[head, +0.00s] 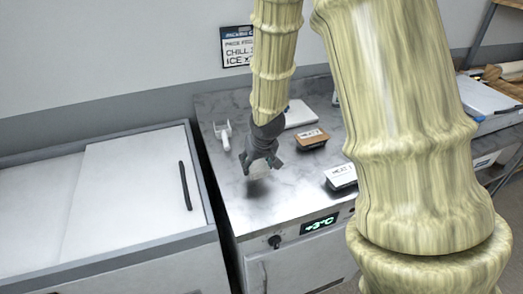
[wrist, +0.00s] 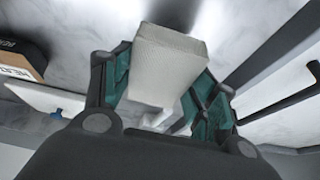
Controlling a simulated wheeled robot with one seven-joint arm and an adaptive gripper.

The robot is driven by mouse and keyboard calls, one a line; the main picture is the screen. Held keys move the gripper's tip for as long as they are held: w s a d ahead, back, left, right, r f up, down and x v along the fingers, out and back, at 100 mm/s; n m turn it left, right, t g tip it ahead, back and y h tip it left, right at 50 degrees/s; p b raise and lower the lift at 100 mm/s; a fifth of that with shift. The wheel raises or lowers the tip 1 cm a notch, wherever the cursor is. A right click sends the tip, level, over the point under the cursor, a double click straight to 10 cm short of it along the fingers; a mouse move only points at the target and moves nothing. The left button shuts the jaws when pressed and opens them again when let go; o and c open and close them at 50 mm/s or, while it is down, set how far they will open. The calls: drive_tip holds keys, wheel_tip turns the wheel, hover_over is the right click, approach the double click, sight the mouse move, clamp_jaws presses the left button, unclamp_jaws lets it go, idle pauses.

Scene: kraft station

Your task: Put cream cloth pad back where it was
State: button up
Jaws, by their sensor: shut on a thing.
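The cream cloth pad (wrist: 165,65) is a pale, block-shaped piece between the fingers of my gripper (head: 261,161) in the wrist view. The green-lined fingers are shut on it from both sides, and its near end sticks out past them. In the head view my gripper hangs above the marble-look worktop (head: 228,190), with a dark shadow on the top below it. The pad is hard to make out there, mostly hidden by the fingers.
A white scoop-like item (head: 223,133) lies left of my gripper. A brown labelled box (head: 312,139), a white board (head: 300,115) and a white labelled pack (head: 341,177) are to the right. A lidded chest (head: 135,185) with a black handle (head: 185,186) stands left. The worktop's front left is clear.

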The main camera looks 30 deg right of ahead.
drive_tip(key=w+d+p, duration=0.1)
drive_tip(key=w+d, duration=0.1)
drive_tip(key=w+d+p, duration=0.1)
drive_tip(key=w+d, duration=0.1)
drive_tip(key=w, duration=0.1)
drive_tip(key=w+d+f+p, duration=0.1)
drive_tip(key=w+d, duration=0.1)
drive_tip(key=shift+w+d, duration=0.25)
drive_tip(key=shift+d, duration=0.15)
drive_tip(key=shift+s+f, duration=0.15)
drive_tip(key=shift+f, duration=0.4)
drive_tip(key=shift+f+p, duration=0.55)
drive_tip(key=shift+f, duration=0.65)
drive_tip(key=shift+f, duration=0.2)
drive_tip(key=o, duration=1)
drive_tip(key=shift+r, duration=0.1)
drive_tip(key=shift+r, duration=0.2)
drive_tip(key=b+v, duration=0.2)
drive_tip(key=v, duration=0.9)
drive_tip(key=shift+r, duration=0.35)
drive_tip(key=shift+s+a, duration=0.1)
drive_tip(key=shift+s, duration=0.1)
